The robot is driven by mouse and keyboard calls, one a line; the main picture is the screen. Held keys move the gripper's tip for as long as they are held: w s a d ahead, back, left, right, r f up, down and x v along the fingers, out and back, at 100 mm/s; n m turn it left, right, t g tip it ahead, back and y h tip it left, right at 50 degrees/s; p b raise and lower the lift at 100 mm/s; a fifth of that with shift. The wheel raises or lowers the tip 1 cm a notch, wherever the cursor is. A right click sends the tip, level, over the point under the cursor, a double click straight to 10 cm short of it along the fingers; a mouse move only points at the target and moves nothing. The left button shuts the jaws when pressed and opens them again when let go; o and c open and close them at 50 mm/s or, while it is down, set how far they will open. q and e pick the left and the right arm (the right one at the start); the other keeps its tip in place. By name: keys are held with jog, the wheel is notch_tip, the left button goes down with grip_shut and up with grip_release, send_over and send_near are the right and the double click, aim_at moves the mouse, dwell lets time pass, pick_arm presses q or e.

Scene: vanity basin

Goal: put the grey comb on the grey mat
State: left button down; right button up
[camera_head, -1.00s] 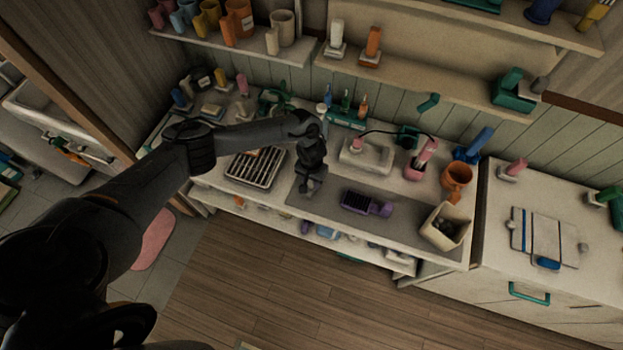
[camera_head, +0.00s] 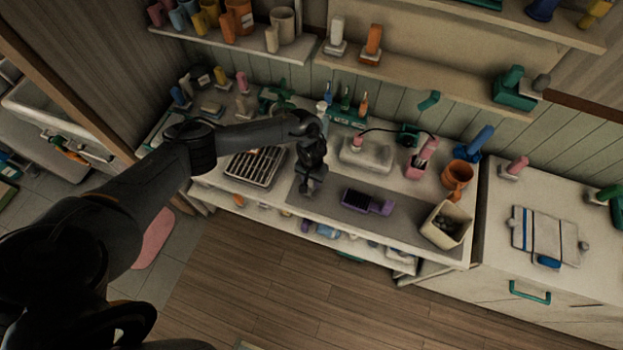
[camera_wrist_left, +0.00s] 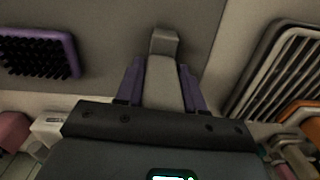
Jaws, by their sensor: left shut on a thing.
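My left gripper (camera_head: 308,189) is low over the left end of the grey mat (camera_head: 398,232), which lies along the front of the counter. In the left wrist view, the gripper (camera_wrist_left: 161,82) is shut on the grey comb (camera_wrist_left: 163,62), a plain grey piece between its two fingers. The comb's far end points away from the gripper. The mat (camera_wrist_left: 110,20) lies beneath. I cannot tell whether the comb touches the mat. In the head view the comb is mostly hidden by the gripper. My right gripper is in neither view.
A purple brush (camera_head: 366,202) lies on the mat right of the gripper. A slatted rack (camera_head: 256,167) stands to the left, and a beige bin (camera_head: 446,224) stands at the right end. A soap dispenser block (camera_head: 366,155) is behind. Bare mat shows right of the brush.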

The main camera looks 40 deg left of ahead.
pick_arm(q)
jog(key=shift+f, duration=0.1)
jog(key=c, duration=0.6)
grip_release()
notch_tip(320, 180, up, 11)
jog(key=shift+f+p, duration=0.1)
jog(key=shift+p, duration=0.25)
notch_tip(320, 180, up, 3)
jog(key=p, duration=0.3)
jog(key=shift+f, duration=0.15)
jog(key=shift+r, duration=0.9)
